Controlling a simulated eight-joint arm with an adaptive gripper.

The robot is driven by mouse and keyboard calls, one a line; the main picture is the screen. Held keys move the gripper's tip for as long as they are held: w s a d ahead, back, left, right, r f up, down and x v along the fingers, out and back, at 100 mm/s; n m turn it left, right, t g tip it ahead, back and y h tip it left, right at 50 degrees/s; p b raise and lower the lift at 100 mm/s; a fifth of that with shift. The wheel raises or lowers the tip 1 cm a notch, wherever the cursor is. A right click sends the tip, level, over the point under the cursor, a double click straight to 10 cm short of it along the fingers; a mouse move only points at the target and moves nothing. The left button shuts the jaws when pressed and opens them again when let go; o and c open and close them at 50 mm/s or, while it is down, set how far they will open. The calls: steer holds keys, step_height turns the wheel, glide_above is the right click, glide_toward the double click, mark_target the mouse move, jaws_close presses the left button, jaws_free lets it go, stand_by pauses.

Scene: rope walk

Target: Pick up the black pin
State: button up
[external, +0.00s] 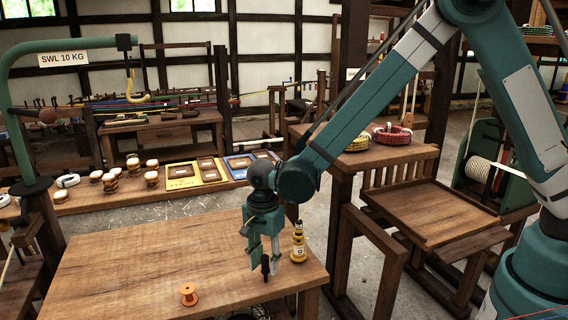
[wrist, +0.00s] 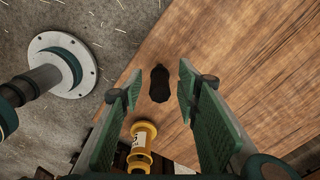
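The black pin (external: 265,268) is at the right part of the wooden table in the external view, partly hidden by the fingers. In the wrist view the black pin (wrist: 160,83) shows as a dark shape near the table edge, between the two green finger pads. My gripper (external: 263,256) points down at the pin. In the wrist view my gripper (wrist: 158,92) is open, with a gap on each side of the pin. I cannot tell how far down the fingers reach along the pin.
A yellow bobbin with a label (external: 298,246) stands just right of my gripper; it also shows in the wrist view (wrist: 141,150). An orange spool (external: 189,294) stands front left on the table (external: 120,270).

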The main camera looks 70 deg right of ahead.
steer(key=shift+f, duration=0.15)
stand_by(0.4)
jaws_close()
steer(key=shift+r+p, duration=0.55)
steer(key=shift+r, duration=4.45)
